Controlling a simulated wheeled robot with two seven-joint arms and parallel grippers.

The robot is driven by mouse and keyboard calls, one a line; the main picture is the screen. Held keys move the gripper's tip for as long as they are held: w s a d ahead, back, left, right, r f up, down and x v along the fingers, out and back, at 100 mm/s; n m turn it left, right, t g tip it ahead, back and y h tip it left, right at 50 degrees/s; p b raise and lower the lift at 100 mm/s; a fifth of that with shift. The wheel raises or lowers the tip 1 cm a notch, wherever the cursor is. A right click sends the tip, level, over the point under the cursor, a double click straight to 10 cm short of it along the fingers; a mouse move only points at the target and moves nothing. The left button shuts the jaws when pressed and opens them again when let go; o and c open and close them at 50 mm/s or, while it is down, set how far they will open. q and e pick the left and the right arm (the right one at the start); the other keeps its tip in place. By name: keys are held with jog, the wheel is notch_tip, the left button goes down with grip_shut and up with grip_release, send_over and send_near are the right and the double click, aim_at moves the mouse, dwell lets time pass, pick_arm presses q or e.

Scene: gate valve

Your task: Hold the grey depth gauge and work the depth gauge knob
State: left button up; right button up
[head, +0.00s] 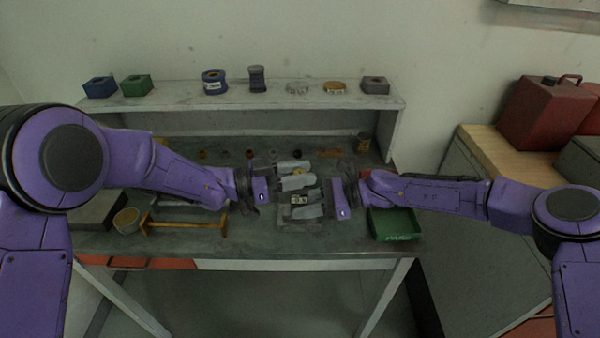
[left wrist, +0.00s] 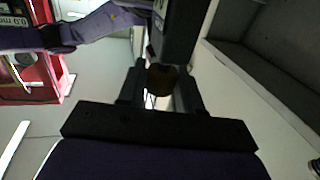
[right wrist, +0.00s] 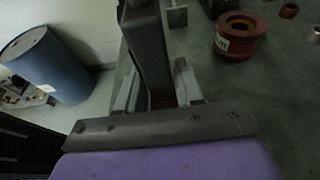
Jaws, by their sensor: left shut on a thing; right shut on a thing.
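The grey depth gauge shows in the right wrist view as a long grey bar (right wrist: 147,50) running between the fingers of my right gripper (right wrist: 158,92), which is shut on it. In the left wrist view a dark brown round knob (left wrist: 161,78) sits between the fingers of my left gripper (left wrist: 160,88), which is shut on it. In the head view my left gripper (head: 296,182) and right gripper (head: 308,208) meet close together above the middle of the bench. Their fingers hide most of the gauge and knob there.
A raised shelf (head: 180,101) behind carries several parts. A red can (head: 545,115) stands on the right cabinet. Both forearms reach close over the bench.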

pick_arm(q)
jog(key=n+t+y, duration=0.2)
jog(key=t, duration=0.1)
jog(key=n+t+y, duration=0.2)
jog(key=n+t, duration=0.1)
jog(key=t, duration=0.1)
jog(key=shift+n+t, duration=0.3)
jog(key=n+t+y, duration=0.4)
jog(key=y, duration=0.1)
jog(key=shift+n+y, duration=0.3)
jog(key=shift+y, duration=0.1)
jog(key=shift+t+y, duration=0.3)
jog(key=o, duration=0.9)
jog(key=shift+o, duration=0.2)
jog(key=v, duration=1.2)
jog(key=shift+w+f, duration=0.1)
